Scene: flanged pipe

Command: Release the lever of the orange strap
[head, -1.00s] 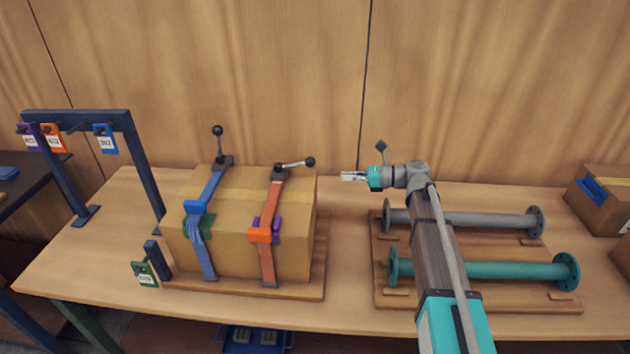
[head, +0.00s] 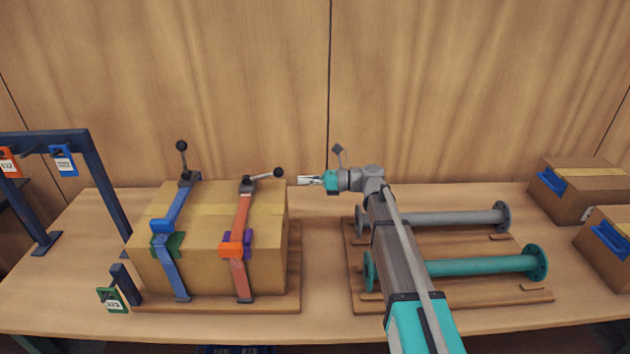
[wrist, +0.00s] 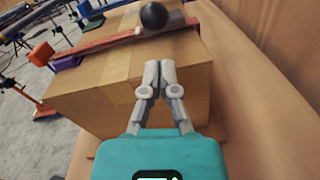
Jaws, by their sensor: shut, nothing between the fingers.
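The orange strap (head: 240,222) runs over the top and down the front of a cardboard box (head: 268,240), with an orange block and a purple piece on it. Its lever (head: 263,177) lies nearly flat on top, its dark ball knob (head: 278,172) pointing right. My gripper (head: 303,180) is shut and empty, just right of the knob and apart from it. In the wrist view the shut fingers (wrist: 159,65) point toward the box, with the black knob (wrist: 153,16) and the orange strap (wrist: 100,45) beyond them.
A blue strap (head: 170,235) crosses the box further left, its lever (head: 184,160) standing upright. A grey pipe (head: 440,219) and a teal pipe (head: 480,265) lie on a wooden board at right. A dark rack (head: 95,170) with tags stands at left.

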